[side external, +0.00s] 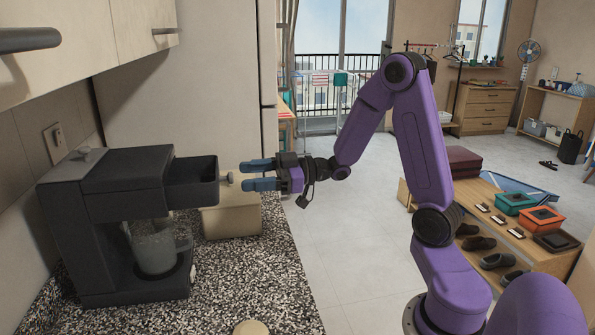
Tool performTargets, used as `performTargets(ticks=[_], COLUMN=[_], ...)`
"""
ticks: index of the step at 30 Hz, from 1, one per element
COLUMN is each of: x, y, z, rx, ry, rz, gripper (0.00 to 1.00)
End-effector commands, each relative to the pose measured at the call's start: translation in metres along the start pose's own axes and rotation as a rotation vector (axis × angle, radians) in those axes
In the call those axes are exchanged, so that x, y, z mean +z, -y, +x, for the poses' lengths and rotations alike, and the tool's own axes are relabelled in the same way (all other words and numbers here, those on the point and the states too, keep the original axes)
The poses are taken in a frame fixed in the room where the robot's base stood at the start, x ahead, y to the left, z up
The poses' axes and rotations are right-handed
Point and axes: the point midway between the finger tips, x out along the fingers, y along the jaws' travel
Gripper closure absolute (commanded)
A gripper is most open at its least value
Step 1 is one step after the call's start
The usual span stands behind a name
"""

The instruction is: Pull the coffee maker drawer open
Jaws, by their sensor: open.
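The dark coffee maker (120,180) stands on the speckled counter at the left, with a grey glass-like jug (155,250) in its lower bay. Its drawer (192,182) sticks out to the right from the upper part, so it is at least partly open. A small pale knob (226,178) is on the drawer's front. My gripper (246,175) is level with the drawer, its blue fingers pointing left at the knob. The fingers are apart, one higher and one lower in the picture. The fingertips are close to the knob; whether they touch it I cannot tell.
A beige box (235,216) stands on the counter (240,275) behind the drawer. Wall cabinets (80,45) hang above the coffee maker. A round beige object (250,327) is at the counter's front. A low wooden bench (500,215) with shoes and boxes stands right of my arm.

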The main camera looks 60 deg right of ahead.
Motion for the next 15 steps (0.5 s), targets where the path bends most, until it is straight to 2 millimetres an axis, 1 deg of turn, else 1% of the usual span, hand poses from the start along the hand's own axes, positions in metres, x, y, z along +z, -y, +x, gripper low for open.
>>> performTargets(ticks=[1, 6, 9, 15], x=[0.000, 0.000, 0.000, 0.000], y=[-0.002, -0.002, -0.001, -0.001], z=[-0.012, -0.049, -0.067, -0.096], rx=[0.006, 0.008, 0.006, 0.007], ry=[0.001, 0.002, 0.001, 0.001], rz=[-0.001, 0.000, 0.000, 0.000], gripper=[0.46, 0.46, 0.46, 0.46])
